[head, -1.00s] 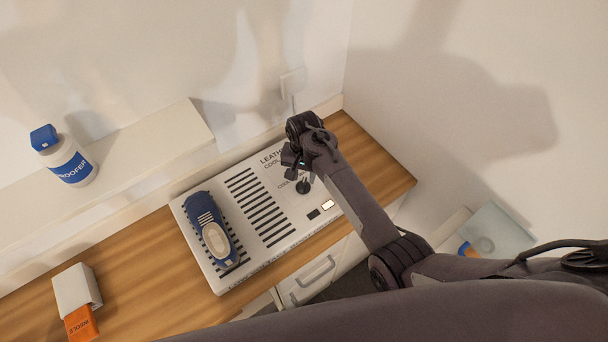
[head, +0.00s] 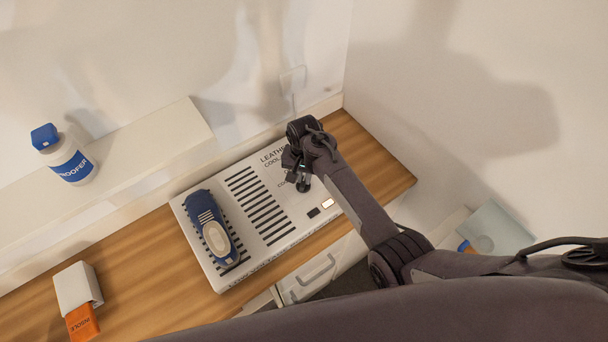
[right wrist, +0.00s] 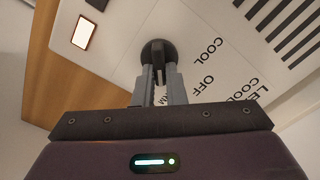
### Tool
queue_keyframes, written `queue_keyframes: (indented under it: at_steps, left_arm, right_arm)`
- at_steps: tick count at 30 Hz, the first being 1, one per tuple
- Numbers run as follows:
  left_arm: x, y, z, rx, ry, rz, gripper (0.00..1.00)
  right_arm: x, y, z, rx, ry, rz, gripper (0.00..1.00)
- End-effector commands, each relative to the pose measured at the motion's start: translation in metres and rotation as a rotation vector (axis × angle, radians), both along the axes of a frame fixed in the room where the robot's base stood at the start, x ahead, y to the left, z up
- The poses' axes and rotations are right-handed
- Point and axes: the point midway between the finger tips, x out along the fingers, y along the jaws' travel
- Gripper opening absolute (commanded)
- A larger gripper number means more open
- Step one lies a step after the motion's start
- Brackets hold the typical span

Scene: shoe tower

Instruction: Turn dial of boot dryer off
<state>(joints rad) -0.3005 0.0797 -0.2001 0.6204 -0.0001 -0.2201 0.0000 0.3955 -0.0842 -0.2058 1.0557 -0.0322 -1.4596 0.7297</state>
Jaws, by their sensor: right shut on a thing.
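The boot dryer (head: 290,212) is a flat white box with black vent slots, lying on the wooden counter. Its round black dial (right wrist: 158,48) shows in the right wrist view, with the words COOL and OFF beside it and another label partly hidden. My right gripper (head: 301,183) points down over the dial. In the right wrist view its two fingers (right wrist: 159,84) are shut on the dial's raised grip. I cannot tell which label the dial points to. In the head view the gripper mostly hides the dial. My left gripper is not in view.
A blue shoe (head: 213,228) lies on the dryer's slots, left of the dial. A lit switch (head: 327,204) and a black one (head: 313,213) sit near the dryer's front edge. A white bottle (head: 72,166) stands on the back ledge; an insole box (head: 77,288) lies at left.

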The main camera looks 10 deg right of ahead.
Motion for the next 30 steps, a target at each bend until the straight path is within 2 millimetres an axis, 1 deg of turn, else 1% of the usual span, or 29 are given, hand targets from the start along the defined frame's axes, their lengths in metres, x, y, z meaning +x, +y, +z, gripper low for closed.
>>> queue_keyframes:
  at_steps: [8,18,30]
  left_arm:
    - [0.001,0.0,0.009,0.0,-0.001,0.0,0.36]
    - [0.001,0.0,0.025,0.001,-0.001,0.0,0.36]
    - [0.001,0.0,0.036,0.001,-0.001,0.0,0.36]
  right_arm:
    - [0.001,0.001,0.002,-0.001,-0.001,0.108,0.0]
    - [0.001,0.003,0.003,-0.002,0.001,0.394,0.0]
    - [0.002,0.005,0.002,-0.002,-0.001,0.709,0.0]
